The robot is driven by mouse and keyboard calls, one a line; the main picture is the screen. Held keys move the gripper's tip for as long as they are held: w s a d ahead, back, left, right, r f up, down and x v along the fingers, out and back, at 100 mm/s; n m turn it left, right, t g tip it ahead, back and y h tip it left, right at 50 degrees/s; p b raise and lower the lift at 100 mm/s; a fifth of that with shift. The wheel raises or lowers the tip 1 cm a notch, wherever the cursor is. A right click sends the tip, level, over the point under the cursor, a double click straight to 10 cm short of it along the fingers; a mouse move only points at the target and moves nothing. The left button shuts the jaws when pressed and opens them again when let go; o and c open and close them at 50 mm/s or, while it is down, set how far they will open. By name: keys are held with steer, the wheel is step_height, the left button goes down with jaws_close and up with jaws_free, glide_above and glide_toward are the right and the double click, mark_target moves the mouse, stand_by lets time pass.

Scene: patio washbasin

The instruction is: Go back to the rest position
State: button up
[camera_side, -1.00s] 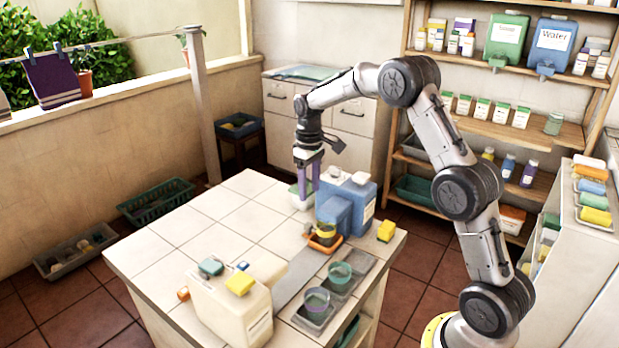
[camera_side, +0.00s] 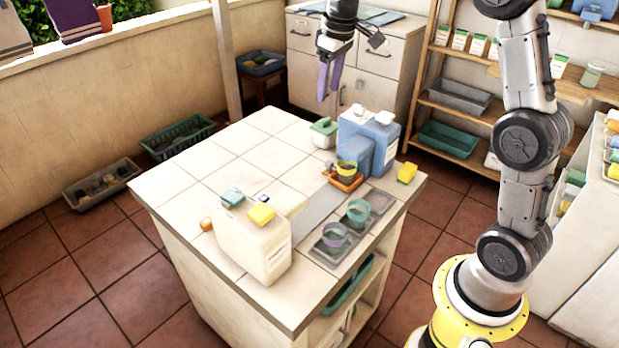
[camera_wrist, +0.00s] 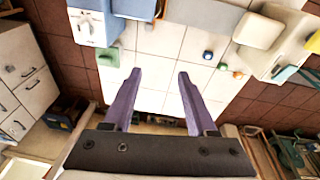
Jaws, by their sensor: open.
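My gripper (camera_side: 328,92), with two purple fingers, hangs in the air above the back edge of the tiled counter (camera_side: 240,135) in the side view. It points down. In the wrist view the two fingers (camera_wrist: 158,74) stand well apart with nothing between them, and bare tiles show beyond. A white pot with a green lid (camera_side: 323,132) stands on the counter below and apart from the fingers. Its green lid also shows in the wrist view (camera_wrist: 108,58), left of the fingers.
Blue containers (camera_side: 368,138) stand at the counter's back right, near a yellow sponge (camera_side: 407,172). A cream jug (camera_side: 250,240) stands at the front. Two cups (camera_side: 358,211) sit on grey trays. Drawers (camera_side: 305,75) and shelves (camera_side: 455,125) stand behind. The counter's left is mostly clear.

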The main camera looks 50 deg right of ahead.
steer(key=s+a+r+t, duration=0.1)
steer(key=s+a+r, duration=0.3)
steer(key=s, duration=0.3)
steer(key=s+a+r+t, duration=0.2)
steer(key=s+a+r, duration=0.2)
steer(key=s, duration=0.4)
steer(key=s+a+f, duration=0.1)
steer(key=s+f, duration=0.3)
steer(key=s, duration=0.3)
steer(key=s+a+f+m, duration=0.1)
steer(key=s+a+f, duration=0.1)
steer(key=s+f, duration=0.3)
steer(key=shift+s+f+t, duration=0.2)
steer(key=shift+s+t, duration=0.1)
steer(key=shift+s, duration=0.7)
steer(key=shift+a, duration=0.1)
